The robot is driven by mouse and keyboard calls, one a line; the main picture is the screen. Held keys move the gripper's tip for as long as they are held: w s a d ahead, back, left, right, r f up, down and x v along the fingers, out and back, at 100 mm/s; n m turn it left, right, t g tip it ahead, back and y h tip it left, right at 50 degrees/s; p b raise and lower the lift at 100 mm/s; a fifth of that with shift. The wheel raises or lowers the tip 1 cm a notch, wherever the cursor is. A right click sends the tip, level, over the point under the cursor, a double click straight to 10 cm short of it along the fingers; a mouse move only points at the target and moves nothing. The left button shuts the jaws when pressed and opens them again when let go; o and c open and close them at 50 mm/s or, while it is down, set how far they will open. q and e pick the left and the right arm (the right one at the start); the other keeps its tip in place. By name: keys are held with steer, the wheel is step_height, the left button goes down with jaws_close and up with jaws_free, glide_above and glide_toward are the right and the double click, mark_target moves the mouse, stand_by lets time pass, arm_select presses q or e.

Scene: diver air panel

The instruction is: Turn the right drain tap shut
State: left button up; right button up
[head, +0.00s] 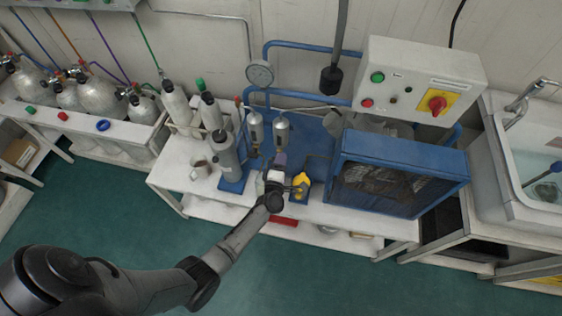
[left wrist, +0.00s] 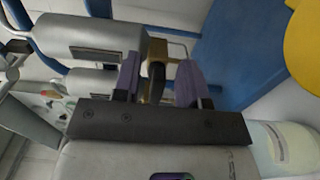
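Two silver filter cylinders, the left one (head: 255,128) and the right one (head: 281,130), hang side by side above the blue base in the head view. In the left wrist view a large silver cylinder (left wrist: 95,40), apparently the right one, ends in a brass fitting (left wrist: 176,50) with a dark tap lever (left wrist: 156,80). My left gripper (head: 277,165) is below the cylinders; its purple fingers (left wrist: 159,82) also show in the left wrist view. They stand open on either side of the lever, with gaps visible. In the head view the gripper hides the tap. My right gripper is out of view.
A yellow object (head: 301,182) stands close to the right of my left gripper. A blue-framed unit (head: 400,160) is farther right, under a control box (head: 420,80). Grey and white bottles (head: 224,155) and a mug (head: 200,170) stand to the left on the bench.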

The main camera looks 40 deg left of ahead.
arm_select(q)
steer(key=p+v, duration=0.2)
steer(key=v, duration=1.2)
steer(key=shift+w, duration=0.1)
stand_by(0.3)
